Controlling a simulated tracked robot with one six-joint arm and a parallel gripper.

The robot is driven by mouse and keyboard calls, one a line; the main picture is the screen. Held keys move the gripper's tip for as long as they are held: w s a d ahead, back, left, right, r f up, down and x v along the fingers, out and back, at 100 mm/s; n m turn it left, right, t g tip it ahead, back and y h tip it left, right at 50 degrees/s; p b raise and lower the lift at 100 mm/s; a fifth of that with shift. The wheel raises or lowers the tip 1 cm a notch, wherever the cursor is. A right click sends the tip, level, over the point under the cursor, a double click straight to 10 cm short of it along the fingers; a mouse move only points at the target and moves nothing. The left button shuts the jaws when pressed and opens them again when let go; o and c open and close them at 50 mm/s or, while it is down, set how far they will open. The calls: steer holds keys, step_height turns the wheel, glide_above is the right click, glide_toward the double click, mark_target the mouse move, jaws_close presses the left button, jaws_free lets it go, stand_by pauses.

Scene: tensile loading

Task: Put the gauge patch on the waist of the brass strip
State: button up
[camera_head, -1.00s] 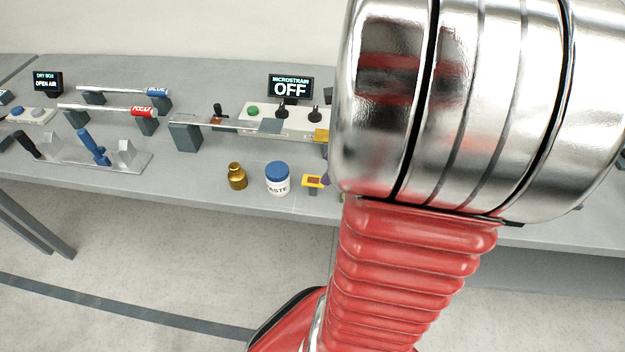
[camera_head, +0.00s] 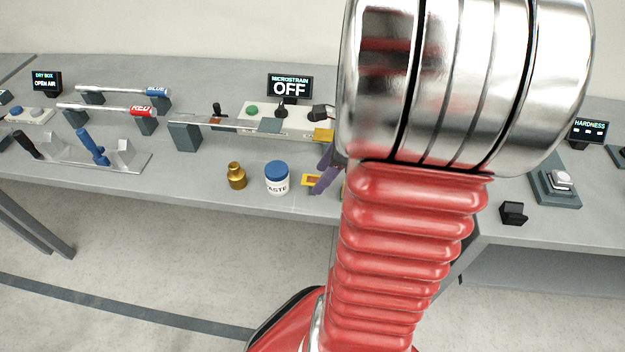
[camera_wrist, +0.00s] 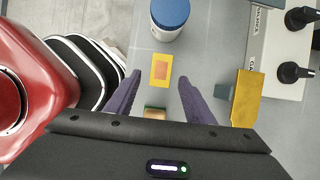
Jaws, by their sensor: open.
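The gauge patch, a yellow square with an orange centre (camera_head: 311,181), sits near the bench's front edge, right of the paste jar; it also shows in the wrist view (camera_wrist: 160,70). My gripper (camera_wrist: 159,80) is open, its two purple fingers pointing towards the patch, their tips on either side of it in that view. Its height over the patch is unclear. In the head view a purple finger shows just right of the patch. A brass-yellow piece (camera_head: 323,135) stands behind, partly hidden by my arm. I cannot tell whether it is part of the brass strip; no waist is clear.
The blue-lidded paste jar (camera_head: 277,178) stands close left of the patch, with a brass bottle (camera_head: 237,176) beyond it. A white control box (camera_head: 262,112) with knobs and the display reading OFF (camera_head: 290,88) are behind. A small brown-green piece (camera_wrist: 155,113) lies between my fingers' bases.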

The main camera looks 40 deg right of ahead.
steer(key=shift+f, duration=0.25)
stand_by(0.4)
steer(key=shift+c, duration=0.5)
steer(key=c, duration=1.1)
steer(key=shift+r, duration=0.1)
step_height(320, 180, up, 10)
steer(key=shift+r, duration=0.2)
steer(key=shift+s, duration=0.1)
stand_by(0.4)
